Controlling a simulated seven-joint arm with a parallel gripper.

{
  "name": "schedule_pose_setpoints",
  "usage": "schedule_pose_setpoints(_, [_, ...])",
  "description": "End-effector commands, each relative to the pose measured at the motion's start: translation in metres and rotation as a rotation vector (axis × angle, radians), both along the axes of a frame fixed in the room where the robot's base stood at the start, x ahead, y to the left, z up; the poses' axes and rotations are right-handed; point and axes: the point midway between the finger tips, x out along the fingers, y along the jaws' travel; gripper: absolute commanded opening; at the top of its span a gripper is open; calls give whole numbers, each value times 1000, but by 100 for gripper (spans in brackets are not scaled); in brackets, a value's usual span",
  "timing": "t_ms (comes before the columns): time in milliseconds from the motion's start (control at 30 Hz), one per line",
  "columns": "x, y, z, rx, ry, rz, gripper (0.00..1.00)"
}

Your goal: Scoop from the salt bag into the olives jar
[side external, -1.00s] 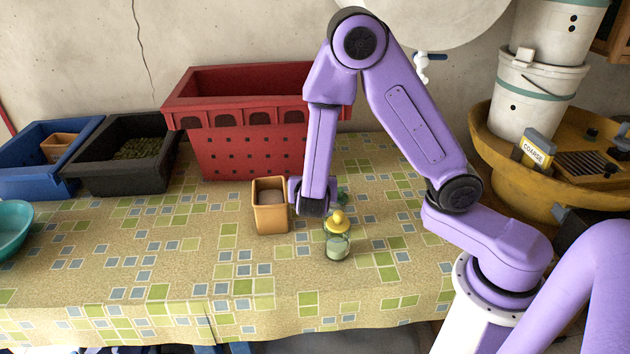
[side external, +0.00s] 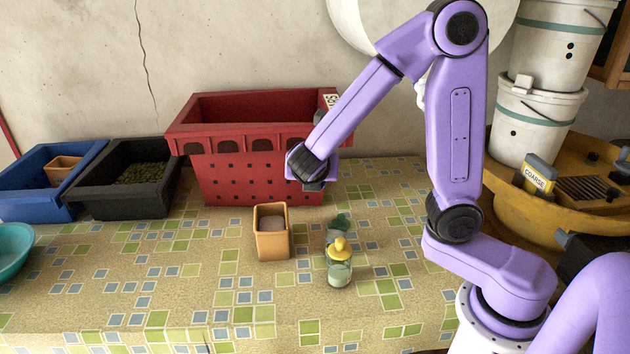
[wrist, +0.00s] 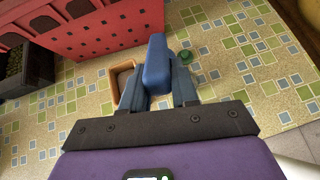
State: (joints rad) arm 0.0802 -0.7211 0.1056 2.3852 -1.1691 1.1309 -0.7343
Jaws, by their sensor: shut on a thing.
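My gripper (side external: 313,182) is raised in front of the red crate's right end, above the table. In the wrist view its fingers (wrist: 158,92) are shut on a blue elongated object (wrist: 156,66), which looks like a handle; whether it is the scoop I cannot tell. A small glass jar with a yellow top (side external: 340,268) stands upright on the table, below and to the right of my gripper. I cannot tell whether it is the olives jar. A carton marked COARSE (side external: 537,176) stands at the right. No bag marked as salt can be made out.
A tan open box (side external: 272,240) with grey contents stands left of the jar. A small green item (side external: 341,222) lies behind the jar. Red (side external: 220,165), black (side external: 115,205) and blue (side external: 30,180) crates line the back. The table front is clear.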

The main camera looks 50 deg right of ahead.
Motion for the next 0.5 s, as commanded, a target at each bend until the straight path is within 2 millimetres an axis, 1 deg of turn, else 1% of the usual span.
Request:
schedule_pose_setpoints(267, [8, -6, -5, 82, 42, -285, 0])
schedule_pose_setpoints(367, [11, -7, -7, 129, 56, -422, 0])
schedule_pose_setpoints(500, [18, -9, -11, 214, 63, -666, 0])
